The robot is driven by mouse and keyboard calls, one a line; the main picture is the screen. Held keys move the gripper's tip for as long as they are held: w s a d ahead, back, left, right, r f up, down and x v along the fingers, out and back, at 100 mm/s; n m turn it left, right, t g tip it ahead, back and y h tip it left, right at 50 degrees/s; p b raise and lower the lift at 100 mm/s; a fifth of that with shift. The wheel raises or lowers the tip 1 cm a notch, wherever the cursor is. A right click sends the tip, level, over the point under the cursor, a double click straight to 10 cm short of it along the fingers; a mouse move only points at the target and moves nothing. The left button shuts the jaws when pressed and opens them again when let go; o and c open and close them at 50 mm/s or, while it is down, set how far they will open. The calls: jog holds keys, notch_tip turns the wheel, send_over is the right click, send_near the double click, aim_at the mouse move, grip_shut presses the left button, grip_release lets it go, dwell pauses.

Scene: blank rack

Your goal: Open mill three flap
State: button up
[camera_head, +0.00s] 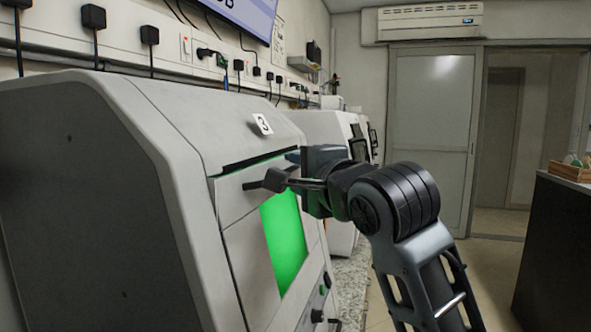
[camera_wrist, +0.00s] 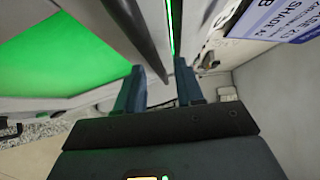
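Mill three is the large grey machine marked with a "3" label (camera_head: 262,123). Its front flap (camera_head: 238,205) has a glowing green window (camera_head: 284,240), which also fills the upper left of the wrist view (camera_wrist: 60,60). A narrow dark gap with a green glow runs along the flap's top edge; I cannot tell whether the flap is slightly ajar. A dark bar handle (camera_head: 268,181) stands off the flap. My gripper (camera_head: 303,168) is at the handle's far end. In the wrist view, my gripper's fingers (camera_wrist: 160,88) are apart, with the handle bar (camera_wrist: 138,35) reaching between them.
Another grey machine (camera_head: 325,128) stands just behind mill three. A wall rail with plugs and cables (camera_head: 150,45) runs above. A dark counter (camera_head: 560,240) with a wooden box (camera_head: 571,171) is at the right. The floor between is clear.

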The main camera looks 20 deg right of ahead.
jog(key=shift+w, duration=0.45)
jog(key=shift+c, duration=0.3)
grip_shut()
jog(key=shift+f, duration=0.1)
